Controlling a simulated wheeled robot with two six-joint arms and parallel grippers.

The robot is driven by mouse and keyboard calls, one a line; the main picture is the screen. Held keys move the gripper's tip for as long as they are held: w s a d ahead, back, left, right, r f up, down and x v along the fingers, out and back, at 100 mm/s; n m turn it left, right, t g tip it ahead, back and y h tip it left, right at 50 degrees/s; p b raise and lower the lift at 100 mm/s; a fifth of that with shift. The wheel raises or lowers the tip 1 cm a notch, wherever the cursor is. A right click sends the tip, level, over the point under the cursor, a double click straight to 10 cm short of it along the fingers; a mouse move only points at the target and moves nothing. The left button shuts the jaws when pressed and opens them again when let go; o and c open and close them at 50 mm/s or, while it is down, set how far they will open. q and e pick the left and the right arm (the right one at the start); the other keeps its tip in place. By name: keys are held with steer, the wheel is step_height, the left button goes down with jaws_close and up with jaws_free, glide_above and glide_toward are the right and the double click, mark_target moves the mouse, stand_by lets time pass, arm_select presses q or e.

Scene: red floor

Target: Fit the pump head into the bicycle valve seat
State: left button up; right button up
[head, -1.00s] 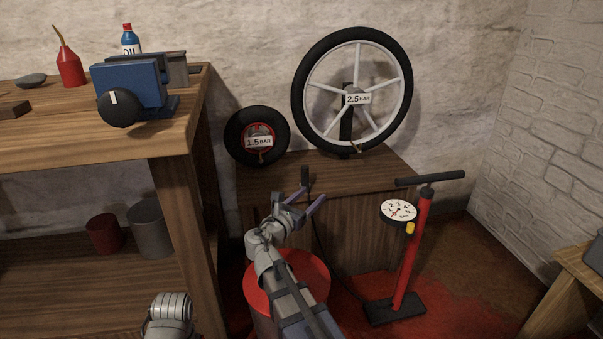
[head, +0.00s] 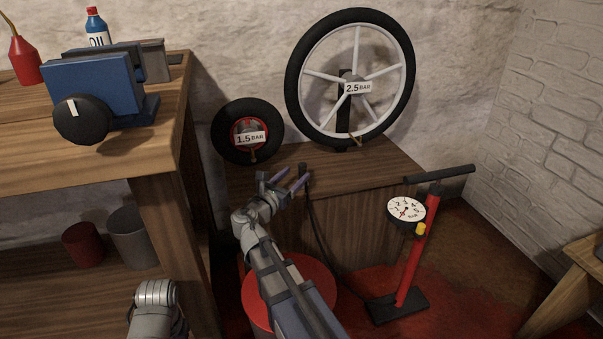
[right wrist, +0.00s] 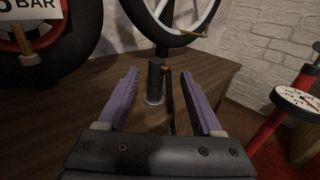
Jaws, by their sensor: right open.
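The pump head (head: 303,170) is a dark upright piece on the low wooden cabinet, with a black hose running down from it. In the right wrist view the pump head (right wrist: 154,82) stands on a small grey base, between my open finger tips as seen from there. My right gripper (head: 285,181) is open and empty close beside it; contact cannot be told. The bicycle wheel (head: 393,103), labelled 2.5 BAR, stands behind on the cabinet. Its brass valve seat (head: 357,140) is at the bottom of the rim and also shows in the right wrist view (right wrist: 194,33). My left gripper is out of view.
A small wheel (head: 222,139) labelled 1.5 BAR stands left on the cabinet (head: 375,165). The red floor pump (head: 413,262) with its gauge (head: 406,210) stands at the right. A workbench (head: 110,155) with a blue vise (head: 95,88) is on the left.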

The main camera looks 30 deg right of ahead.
mark_target(300, 168)
steer(key=shift+w+x, duration=0.25)
steer(key=shift+x, duration=2.95)
steer(key=shift+a+f, duration=0.15)
steer(key=shift+c, duration=0.2)
jaws_close()
